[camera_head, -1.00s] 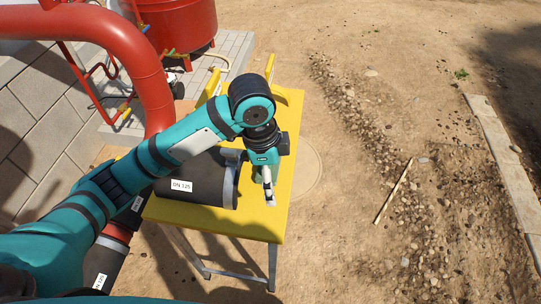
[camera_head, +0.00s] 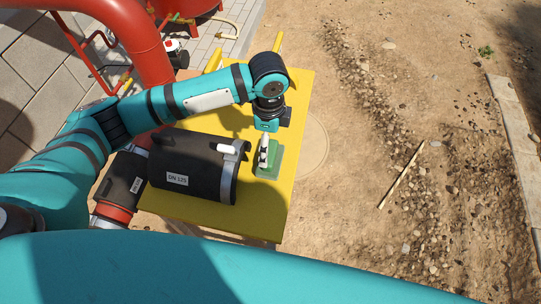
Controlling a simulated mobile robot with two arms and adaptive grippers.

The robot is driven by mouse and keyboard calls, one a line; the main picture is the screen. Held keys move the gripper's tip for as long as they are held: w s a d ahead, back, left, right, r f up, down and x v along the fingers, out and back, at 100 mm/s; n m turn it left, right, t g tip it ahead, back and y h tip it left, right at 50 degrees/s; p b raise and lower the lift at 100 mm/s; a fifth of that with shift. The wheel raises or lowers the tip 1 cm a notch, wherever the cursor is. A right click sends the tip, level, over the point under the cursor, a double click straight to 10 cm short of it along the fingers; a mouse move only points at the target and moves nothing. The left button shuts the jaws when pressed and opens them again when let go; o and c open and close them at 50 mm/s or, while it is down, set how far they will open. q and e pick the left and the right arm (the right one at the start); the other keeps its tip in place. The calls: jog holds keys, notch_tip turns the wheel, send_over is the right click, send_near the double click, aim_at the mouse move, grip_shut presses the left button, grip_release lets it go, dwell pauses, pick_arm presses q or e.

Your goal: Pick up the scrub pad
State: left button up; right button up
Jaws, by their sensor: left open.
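The scrub pad (camera_head: 272,171) looks like a green rectangular block and lies near the right side of the yellow table top (camera_head: 255,215). My left gripper (camera_head: 264,163) is above it, pointing down, with its pale fingers over the pad and hiding part of its upper left. The fingers are open. From this angle I cannot tell whether they touch the pad. My right gripper is not in view.
A dark insulated pipe piece marked DN 125 (camera_head: 190,164) lies on the table just left of the pad. Red piping (camera_head: 135,35) and a block wall (camera_head: 35,80) stand at the left. Open dirt ground (camera_head: 350,230) lies to the right.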

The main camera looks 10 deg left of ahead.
aim_at(270, 152)
pick_arm(q)
jog(key=shift+f, duration=0.9)
notch_tip(270, 152, down, 4)
jog(key=shift+w+d+r+p, duration=0.1)
jog(key=shift+d+r+p, duration=0.05)
jog(key=shift+p, duration=0.45)
jog(key=shift+f, duration=0.55)
jog(key=c, duration=1)
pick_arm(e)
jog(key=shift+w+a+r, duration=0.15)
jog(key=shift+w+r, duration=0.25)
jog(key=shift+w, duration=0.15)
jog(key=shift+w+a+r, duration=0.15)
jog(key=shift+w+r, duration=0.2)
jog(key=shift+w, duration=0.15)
pick_arm(q)
jog(key=shift+r, duration=0.1)
